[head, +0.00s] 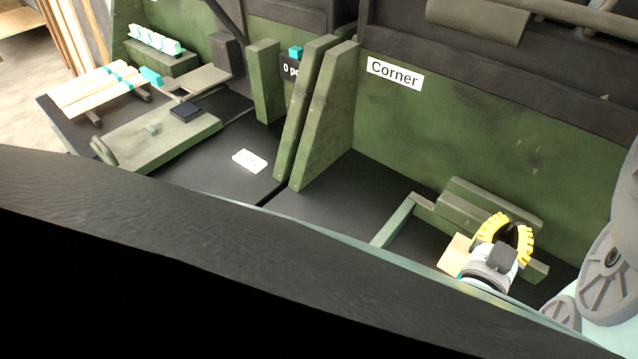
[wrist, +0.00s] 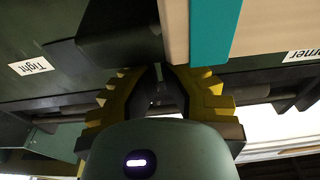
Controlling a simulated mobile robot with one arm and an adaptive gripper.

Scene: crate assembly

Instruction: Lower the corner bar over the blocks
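My gripper (head: 508,226), with yellow ribbed fingers, is low in the right-hand bay marked Corner. Its fingers reach toward a green bar (head: 484,205) with a raised lengthwise edge, which looks like the corner bar. I cannot tell whether they touch it. A pale wooden block (head: 457,252) sits just left of my gripper. In the wrist view, my gripper's fingers (wrist: 157,72) curve inward around a dark area, and their grip is unclear. A pale block with a teal band (wrist: 211,30) fills the upper right there.
A green rail (head: 393,222) stands left of the block. Upright green dividers (head: 323,118) separate this bay from the left bay. The left bay holds a green fixture (head: 165,130) and pale slats (head: 92,92). The black floor between rail and dividers is clear.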

